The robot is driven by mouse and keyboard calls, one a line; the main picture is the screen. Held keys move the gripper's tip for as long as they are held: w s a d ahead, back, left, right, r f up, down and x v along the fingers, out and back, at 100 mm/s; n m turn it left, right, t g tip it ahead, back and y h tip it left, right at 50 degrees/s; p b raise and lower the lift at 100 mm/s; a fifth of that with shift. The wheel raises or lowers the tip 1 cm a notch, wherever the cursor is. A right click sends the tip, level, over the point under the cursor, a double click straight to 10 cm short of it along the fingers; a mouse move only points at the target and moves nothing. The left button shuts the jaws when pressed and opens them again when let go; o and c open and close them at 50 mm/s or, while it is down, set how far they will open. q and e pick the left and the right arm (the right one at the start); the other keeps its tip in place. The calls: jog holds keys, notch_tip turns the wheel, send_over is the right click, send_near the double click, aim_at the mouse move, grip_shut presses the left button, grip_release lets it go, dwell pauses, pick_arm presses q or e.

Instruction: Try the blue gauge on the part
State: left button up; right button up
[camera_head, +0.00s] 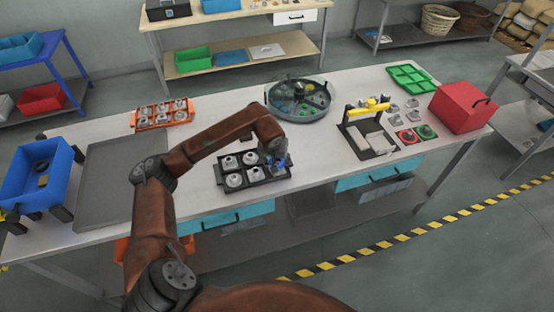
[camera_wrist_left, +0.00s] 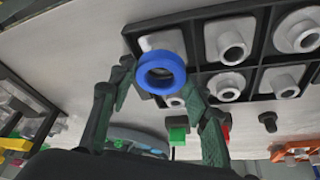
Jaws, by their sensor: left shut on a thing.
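The blue gauge is a ring (camera_wrist_left: 162,74). My left gripper (camera_wrist_left: 160,80) is shut on it, with green fingertips at its sides. In the head view this gripper (camera_head: 276,158) is over the right end of a black tray (camera_head: 240,186). The tray holds several pale flanged parts in compartments, such as this part (camera_head: 234,181). In the left wrist view the ring is in front of a corner compartment of the tray (camera_wrist_left: 252,50), with pale material visible behind it. I cannot tell whether the ring touches or surrounds a part. My right gripper is not in view.
An orange rack (camera_head: 150,123) of similar parts is at the back left. A round tank (camera_head: 327,113) stands behind my gripper. A yellow-topped fixture (camera_head: 371,107), red case (camera_head: 462,106) and green tray (camera_head: 410,77) are right. A grey mat (camera_head: 110,190) and blue bin (camera_head: 25,188) are left.

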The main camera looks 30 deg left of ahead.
pick_arm(q)
jog(key=shift+s+f, duration=0.1)
jog(key=shift+f, duration=0.4)
dwell(1.4)
jog(key=shift+r, duration=0.2)
jog(key=shift+r, duration=0.4)
notch_tip(320, 180, up, 2)
jog(key=shift+r, duration=0.1)
dwell(0.4)
notch_tip(320, 180, up, 4)
jog(key=shift+f+p, duration=0.1)
jog(key=shift+p, duration=1)
